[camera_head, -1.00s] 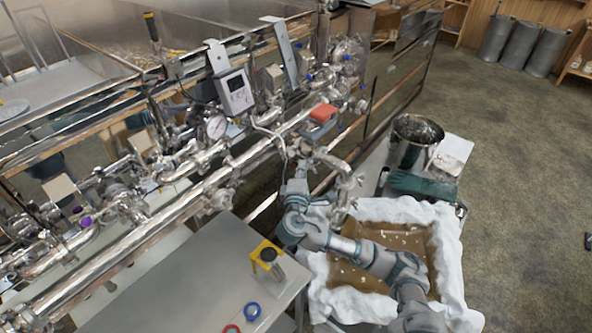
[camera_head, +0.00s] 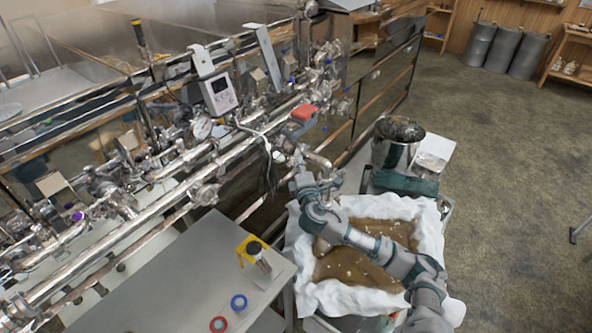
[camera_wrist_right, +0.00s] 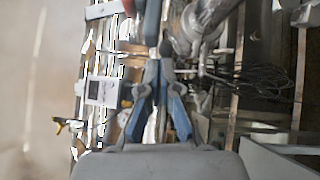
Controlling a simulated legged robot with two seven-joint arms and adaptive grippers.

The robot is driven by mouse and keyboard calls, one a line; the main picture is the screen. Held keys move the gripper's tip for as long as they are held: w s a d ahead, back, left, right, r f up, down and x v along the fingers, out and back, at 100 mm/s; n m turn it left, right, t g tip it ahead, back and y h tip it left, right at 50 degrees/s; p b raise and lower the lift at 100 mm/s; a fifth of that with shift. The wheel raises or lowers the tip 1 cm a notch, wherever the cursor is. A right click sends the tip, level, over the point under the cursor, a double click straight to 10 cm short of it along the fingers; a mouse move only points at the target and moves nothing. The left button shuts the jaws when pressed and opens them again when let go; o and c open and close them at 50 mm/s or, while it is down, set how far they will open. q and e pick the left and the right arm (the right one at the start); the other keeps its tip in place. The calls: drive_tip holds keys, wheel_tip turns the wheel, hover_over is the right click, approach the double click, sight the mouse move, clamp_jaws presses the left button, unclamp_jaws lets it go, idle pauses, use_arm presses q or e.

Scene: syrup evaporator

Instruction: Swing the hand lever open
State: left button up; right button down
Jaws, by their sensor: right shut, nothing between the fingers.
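The hand lever, with a red grip (camera_head: 304,112), sits on the pipework above and in front of my right arm. A red part (camera_wrist_right: 128,7) shows at the top edge of the right wrist view. My right gripper (camera_head: 299,158) is just below the lever, near the pipe end, and looks apart from the red grip. In the right wrist view its blue-grey fingers (camera_wrist_right: 164,42) come together with nothing held. Motion blur and the pipes make the exact fingertip gap to the lever hard to judge. My left gripper is not in view.
Steel pipes and valves run diagonally along the evaporator, with a white display box (camera_head: 220,92) on them. A grey table (camera_head: 165,280) stands at front left. A cloth-lined bin (camera_head: 432,235) lies under my right arm, with a metal pot (camera_head: 397,150) behind it.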

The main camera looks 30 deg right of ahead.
sight(319, 158)
drive_tip(key=d+n+y, duration=0.1)
drive_tip(key=d+y, duration=0.1)
drive_tip(key=d, duration=0.1)
drive_tip(key=d+f+n+y, duration=0.1)
drive_tip(key=y, duration=0.1)
drive_tip(key=shift+d+n+t, duration=0.25)
drive_tip(key=shift+n+t, duration=0.05)
drive_tip(key=shift+t, duration=0.1)
drive_tip(key=d+y, duration=0.1)
drive_tip(key=d, duration=0.1)
drive_tip(key=shift+w+d, duration=0.1)
drive_tip(key=shift+d, duration=0.3)
drive_tip(key=shift+d+n, duration=0.1)
drive_tip(key=shift+n, duration=0.2)
drive_tip(key=shift+r, duration=0.15)
drive_tip(key=shift+w, duration=0.1)
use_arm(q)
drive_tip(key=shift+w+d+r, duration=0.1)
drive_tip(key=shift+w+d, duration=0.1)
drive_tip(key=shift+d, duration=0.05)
use_arm(e)
drive_tip(key=shift+d, duration=0.15)
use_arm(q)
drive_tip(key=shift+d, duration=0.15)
use_arm(e)
drive_tip(key=shift+d, duration=0.15)
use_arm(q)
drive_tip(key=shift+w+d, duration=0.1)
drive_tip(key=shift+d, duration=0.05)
